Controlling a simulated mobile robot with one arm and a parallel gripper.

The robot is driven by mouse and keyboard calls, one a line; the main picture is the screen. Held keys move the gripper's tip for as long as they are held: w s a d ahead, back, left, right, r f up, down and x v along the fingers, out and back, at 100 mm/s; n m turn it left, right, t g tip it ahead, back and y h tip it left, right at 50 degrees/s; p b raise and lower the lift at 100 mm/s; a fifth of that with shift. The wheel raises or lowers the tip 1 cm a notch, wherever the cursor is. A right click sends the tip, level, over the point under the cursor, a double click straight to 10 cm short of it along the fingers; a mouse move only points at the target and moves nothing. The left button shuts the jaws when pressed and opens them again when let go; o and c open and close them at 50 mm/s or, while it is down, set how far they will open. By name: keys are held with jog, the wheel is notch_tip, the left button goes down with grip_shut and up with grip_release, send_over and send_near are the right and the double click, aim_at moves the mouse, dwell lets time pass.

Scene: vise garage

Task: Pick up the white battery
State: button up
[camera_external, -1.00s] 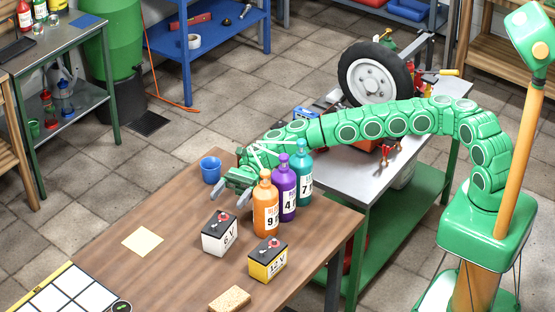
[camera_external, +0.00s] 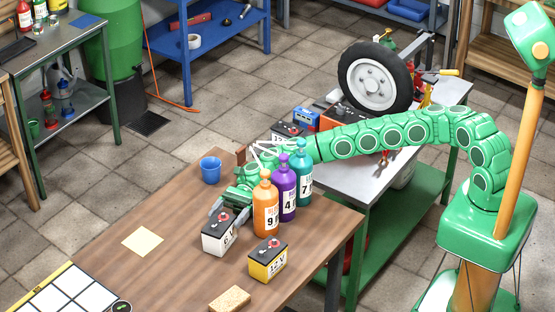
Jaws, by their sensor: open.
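The white battery (camera_external: 215,244) stands upright on the brown wooden table. It has a black top and a "6 V" label. My gripper (camera_external: 226,214) is open just behind its top, with its fingers pointing down toward the battery. The fingers overlap the battery's upper edge in this view, and I cannot tell whether they touch it. The orange bottle (camera_external: 265,208) hides part of my gripper's right side.
Purple (camera_external: 283,190) and teal (camera_external: 302,172) bottles stand beside the orange one, close to my arm. A yellow battery (camera_external: 266,262), a sponge (camera_external: 229,299), a blue cup (camera_external: 210,170) and a paper note (camera_external: 142,242) are on the table. The table's left middle is clear.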

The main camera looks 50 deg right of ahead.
jog(key=shift+s+a, duration=0.1)
jog(key=shift+a, duration=0.3)
grip_shut()
